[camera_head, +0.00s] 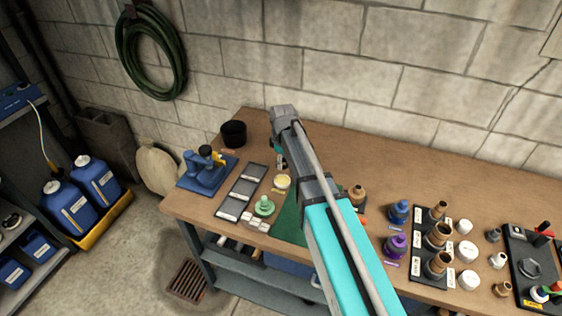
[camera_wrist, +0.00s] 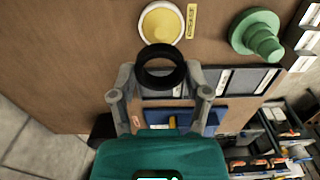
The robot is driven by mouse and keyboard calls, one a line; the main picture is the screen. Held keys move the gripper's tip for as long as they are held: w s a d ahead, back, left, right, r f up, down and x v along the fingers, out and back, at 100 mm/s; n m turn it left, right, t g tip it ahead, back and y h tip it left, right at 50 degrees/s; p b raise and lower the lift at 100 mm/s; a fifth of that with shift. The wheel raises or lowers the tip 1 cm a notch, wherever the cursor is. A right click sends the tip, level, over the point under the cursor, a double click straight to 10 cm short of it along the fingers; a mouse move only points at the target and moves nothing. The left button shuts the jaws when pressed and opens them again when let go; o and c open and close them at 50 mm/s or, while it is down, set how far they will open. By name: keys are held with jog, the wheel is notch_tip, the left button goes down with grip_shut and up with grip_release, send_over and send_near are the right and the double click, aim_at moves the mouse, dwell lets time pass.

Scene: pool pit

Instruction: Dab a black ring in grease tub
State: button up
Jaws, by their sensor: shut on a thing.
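A black ring (camera_wrist: 160,82) is between the two fingers of my gripper (camera_wrist: 160,74) in the wrist view, which are shut on it. The grease tub (camera_wrist: 160,10), a round white tub with yellow grease, lies just beyond the ring in that view, with a small yellow label beside it. The ring appears apart from the tub; its height over it is hard to tell. In the head view the grease tub (camera_head: 283,182) stands on the bench, just below my gripper (camera_head: 279,158). The ring cannot be made out there, and my arm hides part of the bench.
A green stepped fitting (camera_head: 264,206) stands near the tub, beside a dark labelled tray (camera_head: 228,208). A blue fixture (camera_head: 202,178) and a black cup (camera_head: 233,133) are at left. Several fittings and white caps (camera_head: 468,280) fill the right of the wooden bench (camera_head: 390,165).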

aim_at(282, 177)
jog(key=shift+f, duration=0.2)
notch_tip(282, 177, down, 6)
jog(key=b, duration=0.6)
jog(key=shift+r, duration=0.2)
jog(key=shift+f+b, duration=0.45)
dwell(2.4)
jog(key=shift+r, duration=0.1)
dwell(0.4)
jog(key=shift+r+p, duration=3.4)
jog(key=shift+p, duration=0.1)
